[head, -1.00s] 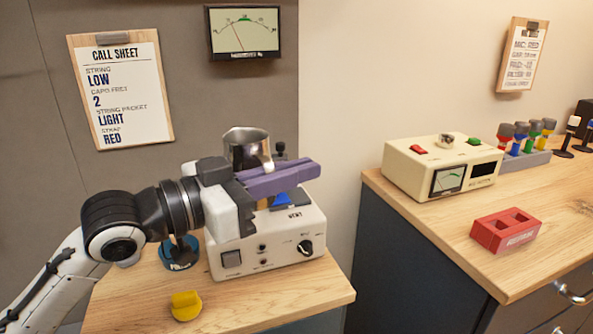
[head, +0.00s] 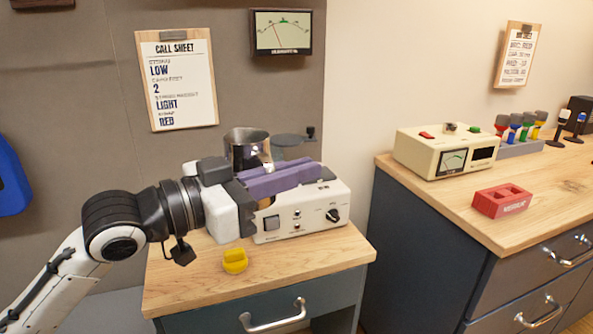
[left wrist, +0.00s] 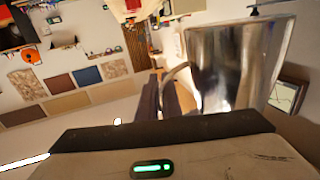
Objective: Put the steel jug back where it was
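The steel jug (head: 247,147) is a shiny metal vessel, roughly upright, behind my left gripper in the head view; its lower part is hidden. My left gripper (head: 285,178) has purple fingers, close together. In the left wrist view the jug (left wrist: 238,65) fills the right side, its curved handle running down between the fingers (left wrist: 165,98). The gripper is shut on this handle. My right gripper is not in view.
A grey round plate (head: 293,140) shows behind the fingers. A yellow knob-like piece (head: 235,262) lies on the wooden top (head: 200,285) before the device. A blue object (head: 12,180) is at far left.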

